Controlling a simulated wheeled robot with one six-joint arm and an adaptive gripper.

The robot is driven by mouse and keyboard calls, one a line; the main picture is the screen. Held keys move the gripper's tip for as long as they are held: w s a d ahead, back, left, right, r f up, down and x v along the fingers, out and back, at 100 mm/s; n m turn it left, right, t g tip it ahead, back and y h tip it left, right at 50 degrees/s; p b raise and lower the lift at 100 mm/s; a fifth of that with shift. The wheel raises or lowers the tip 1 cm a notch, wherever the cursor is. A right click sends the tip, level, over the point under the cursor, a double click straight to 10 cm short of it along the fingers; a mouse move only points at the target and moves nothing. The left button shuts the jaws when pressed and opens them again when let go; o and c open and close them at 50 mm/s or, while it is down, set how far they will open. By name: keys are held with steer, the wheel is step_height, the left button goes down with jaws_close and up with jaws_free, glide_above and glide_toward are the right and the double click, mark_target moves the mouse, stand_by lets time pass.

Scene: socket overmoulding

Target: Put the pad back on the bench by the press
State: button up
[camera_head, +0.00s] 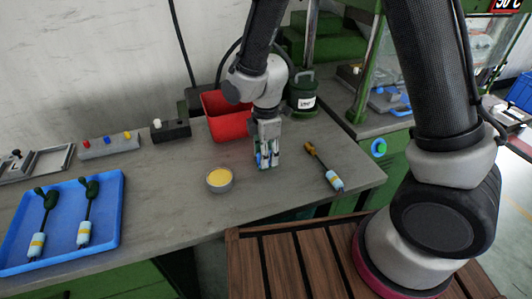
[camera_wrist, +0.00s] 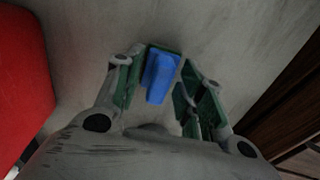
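The green press (camera_head: 335,45) stands behind and to the right.
A red bin (camera_head: 228,128) and a green canister (camera_head: 302,96) stand behind my gripper. A blue tray (camera_head: 105,235) holds two similar tools. The bench front is clear.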

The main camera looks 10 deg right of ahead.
step_height(320, 180, up, 11)
steer(key=s+d+r+m+t, duration=0.25)
steer(key=d+r+m, duration=0.75)
steer(key=d, duration=0.5)
steer(key=s+d+r+m+t, duration=0.1)
steer(key=s+d+r+m, duration=0.5)
steer(key=s+d+m, duration=0.4)
steer(key=s+d, duration=0.2)
steer(key=shift+s+d+r+t, duration=0.2)
steer(key=shift+s+d+t, duration=0.05)
steer(key=shift+s+t, duration=0.1)
steer(key=shift+d, duration=0.1)
